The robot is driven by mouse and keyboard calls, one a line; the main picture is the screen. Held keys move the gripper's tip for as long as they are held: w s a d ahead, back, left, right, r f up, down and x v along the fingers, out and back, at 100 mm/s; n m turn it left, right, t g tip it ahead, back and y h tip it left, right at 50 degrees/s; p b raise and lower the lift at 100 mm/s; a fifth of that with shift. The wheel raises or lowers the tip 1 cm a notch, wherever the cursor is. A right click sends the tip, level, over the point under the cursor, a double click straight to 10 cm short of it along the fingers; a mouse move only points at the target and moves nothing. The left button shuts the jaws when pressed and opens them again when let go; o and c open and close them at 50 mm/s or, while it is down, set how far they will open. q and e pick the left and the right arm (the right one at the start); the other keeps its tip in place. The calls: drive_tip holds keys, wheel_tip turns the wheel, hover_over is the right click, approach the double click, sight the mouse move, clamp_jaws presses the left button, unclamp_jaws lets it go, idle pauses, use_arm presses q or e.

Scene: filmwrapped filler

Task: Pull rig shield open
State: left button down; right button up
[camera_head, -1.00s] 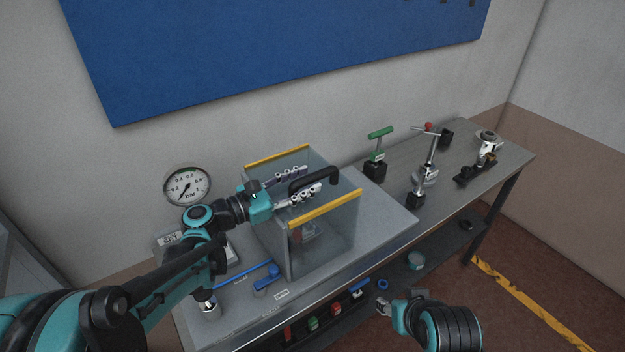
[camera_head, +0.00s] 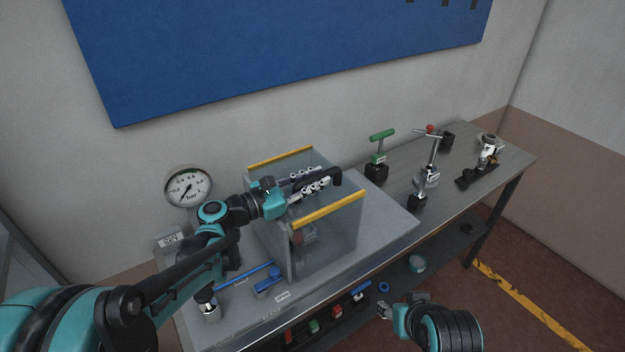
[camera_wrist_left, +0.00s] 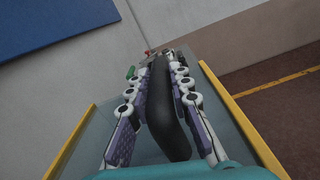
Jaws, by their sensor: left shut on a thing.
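The rig shield (camera_head: 330,236) is a clear box with yellow strips along its top edges, standing on a grey plate on the bench. Its black handle (camera_head: 335,177) sits on top. My left gripper (camera_head: 318,181) is over the shield's top with its fingers on the handle. In the left wrist view the black handle (camera_wrist_left: 160,105) lies lengthwise between the two fingers, and the gripper (camera_wrist_left: 158,85) is shut on it. Something reddish inside the shield shows dimly through the clear wall. My right gripper (camera_head: 384,310) is low in front of the bench, away from the shield; its fingers are too small to read.
A pressure gauge (camera_head: 188,188) stands left of the shield. A blue-handled valve (camera_head: 268,281) lies in front of it. A green T-handle (camera_head: 381,136) and metal fittings (camera_head: 427,177) stand on the bench to the right. Several small parts lie on the lower shelf.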

sight(340, 169)
use_arm(q)
drive_tip(key=x, duration=2.2)
drive_tip(key=shift+p, duration=0.3)
drive_tip(key=c, duration=1.4)
unclamp_jaws()
drive_tip(key=shift+o, duration=0.2)
drive_tip(key=v, duration=1.2)
